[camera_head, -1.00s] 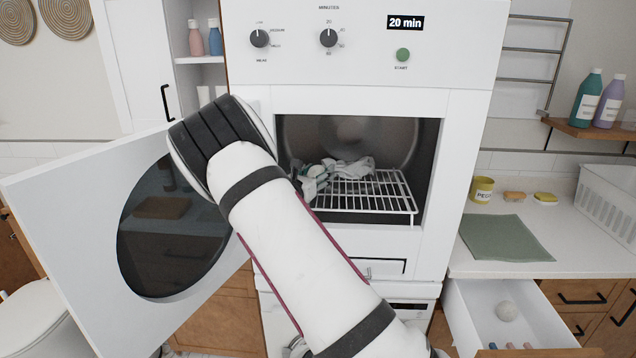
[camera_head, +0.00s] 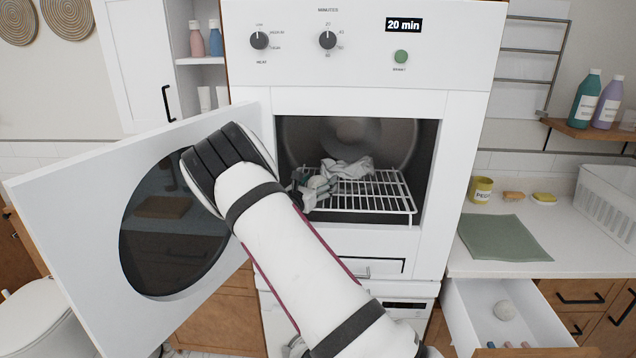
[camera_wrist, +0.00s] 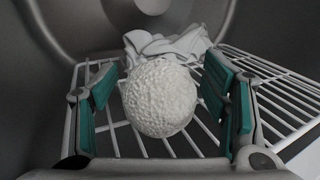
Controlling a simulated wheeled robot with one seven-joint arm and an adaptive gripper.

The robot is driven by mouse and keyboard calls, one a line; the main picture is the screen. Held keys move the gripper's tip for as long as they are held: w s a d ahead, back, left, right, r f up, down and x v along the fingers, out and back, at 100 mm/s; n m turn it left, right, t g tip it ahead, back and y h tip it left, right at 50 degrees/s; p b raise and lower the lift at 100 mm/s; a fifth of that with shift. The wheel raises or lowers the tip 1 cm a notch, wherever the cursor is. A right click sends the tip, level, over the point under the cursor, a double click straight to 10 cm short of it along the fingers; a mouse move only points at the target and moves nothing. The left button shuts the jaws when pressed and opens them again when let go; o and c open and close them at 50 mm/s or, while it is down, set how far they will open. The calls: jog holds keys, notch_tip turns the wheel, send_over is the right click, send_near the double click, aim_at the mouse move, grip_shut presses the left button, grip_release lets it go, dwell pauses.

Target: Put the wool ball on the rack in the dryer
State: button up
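The white, rough wool ball (camera_wrist: 160,97) lies between the two teal-padded fingers of my gripper (camera_wrist: 163,85) in the wrist view. Narrow gaps seem to show between the ball and both pads, so the gripper looks open around it. The ball is over the wire rack (camera_wrist: 272,88); its contact with the bars is hidden. In the head view, the ball (camera_head: 316,183) is at the left side of the rack (camera_head: 380,190), inside the dryer (camera_head: 460,160).
A crumpled grey-white cloth (camera_head: 347,168) lies on the rack behind the ball. The dryer door (camera_head: 75,200) stands open at left. The rack's right half is clear.

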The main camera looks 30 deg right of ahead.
aim_at(315, 184)
jog(key=shift+a+r, duration=0.1)
jog(key=shift+a, duration=0.05)
jog(key=v, duration=0.7)
jog(key=shift+s, duration=0.2)
jog(key=s+d+r+m+g+y, duration=0.15)
jog(key=s+r+m+g, duration=0.3)
jog(key=s+m, duration=0.45)
jog(key=s+r+m+g+y, duration=0.35)
jog(key=s+r+m, duration=0.2)
jog(key=s, duration=0.65)
jog(key=s+a+r+m+t+y, duration=0.2)
jog(key=s+a+m+y, duration=0.3)
jog(key=s+a, duration=0.5)
jog(key=s+a+r+m+t+y, duration=0.1)
jog(key=s+a+r+m+y, duration=0.2)
jog(key=s+a, duration=0.7)
jog(key=shift+s+r+m+t+y, duration=0.4)
jog(key=shift+s+m+y, duration=0.15)
jog(key=shift+m+y, duration=0.5)
